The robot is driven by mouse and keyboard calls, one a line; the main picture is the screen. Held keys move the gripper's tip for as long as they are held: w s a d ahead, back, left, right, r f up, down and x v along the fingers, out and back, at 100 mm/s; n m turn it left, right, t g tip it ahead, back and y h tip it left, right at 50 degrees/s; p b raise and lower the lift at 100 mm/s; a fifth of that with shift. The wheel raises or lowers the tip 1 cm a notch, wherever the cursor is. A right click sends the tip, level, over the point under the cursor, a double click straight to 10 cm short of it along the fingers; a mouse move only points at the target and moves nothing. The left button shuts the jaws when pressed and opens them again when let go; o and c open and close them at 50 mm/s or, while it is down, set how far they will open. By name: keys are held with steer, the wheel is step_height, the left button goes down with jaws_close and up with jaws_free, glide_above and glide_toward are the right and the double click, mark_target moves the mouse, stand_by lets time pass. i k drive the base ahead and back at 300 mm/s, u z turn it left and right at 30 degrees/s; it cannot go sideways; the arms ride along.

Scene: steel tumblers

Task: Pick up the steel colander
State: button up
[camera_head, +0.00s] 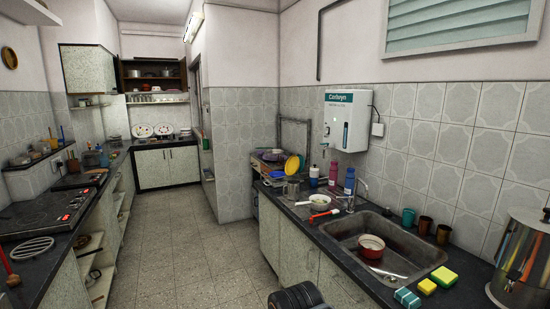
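I cannot make out a steel colander for certain. A small grey steel vessel (291,190) stands on the right counter, left of the white bowl; at this size I cannot tell whether it has holes. A large shiny steel pot (522,265) stands at the right edge, partly cut off by the frame. A dark rounded part of my own arm shows at the bottom centre. My gripper's fingers are not in view.
The sink (400,240) holds a red pot (371,246). A white bowl (320,201), a red-handled utensil (325,214), bottles (350,181), cups (425,225) and sponges (443,276) crowd the right counter (291,208). The tiled floor aisle (185,250) is clear.

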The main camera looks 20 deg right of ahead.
mark_target(275, 155)
steer(key=u, duration=0.25)
steer(key=i, duration=3.85)
steer(key=z, duration=0.5)
steer(key=i, duration=2.15)
steer(key=z, duration=1.55)
steer(key=i, duration=1.5)
steer(key=z, duration=0.75)
